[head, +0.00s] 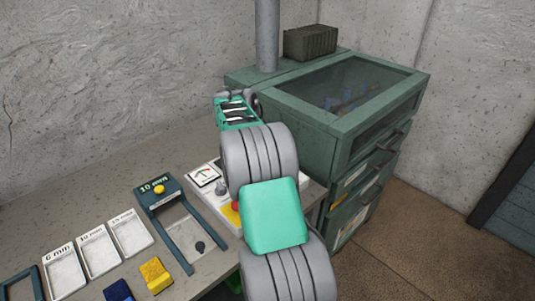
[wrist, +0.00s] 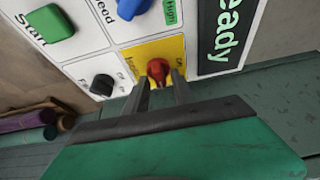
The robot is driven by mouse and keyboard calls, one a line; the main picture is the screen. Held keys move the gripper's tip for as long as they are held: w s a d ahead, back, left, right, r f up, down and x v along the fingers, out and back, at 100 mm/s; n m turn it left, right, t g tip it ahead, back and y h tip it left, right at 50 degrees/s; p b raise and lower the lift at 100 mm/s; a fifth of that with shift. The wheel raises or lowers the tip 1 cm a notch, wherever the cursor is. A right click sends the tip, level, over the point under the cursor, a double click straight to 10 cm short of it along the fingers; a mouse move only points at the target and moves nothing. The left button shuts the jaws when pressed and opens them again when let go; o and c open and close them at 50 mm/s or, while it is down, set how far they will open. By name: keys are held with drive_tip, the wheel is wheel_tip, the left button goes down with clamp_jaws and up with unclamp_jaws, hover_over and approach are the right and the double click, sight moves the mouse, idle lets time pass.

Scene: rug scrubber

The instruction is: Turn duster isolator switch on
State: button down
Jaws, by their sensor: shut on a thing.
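The duster isolator switch appears to be the red rotary knob (wrist: 158,70) on a yellow plate (wrist: 140,50) in the wrist view. Small lettering beside the knob is too blurred to read fully. My gripper (wrist: 161,87) has its two dark fingers closed around the red knob, one on each side. The fingers reach the knob from the lower edge of the white panel (wrist: 88,42). In the head view my own arm covers much of the scene, and I cannot make out the gripped knob there.
A green button (wrist: 50,22), a blue knob (wrist: 133,8) and a black knob (wrist: 102,85) share the panel, beside a dark "Ready" display (wrist: 225,35). A green cabinet (head: 345,115) stands behind my arm. The bench (head: 110,175) holds trays and a yellow block (head: 155,275).

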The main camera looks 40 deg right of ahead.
drive_tip(key=c, duration=1.4)
unclamp_jaws()
drive_tip(key=v, duration=0.7)
drive_tip(key=shift+r, duration=0.4)
drive_tip(key=shift+a, duration=0.1)
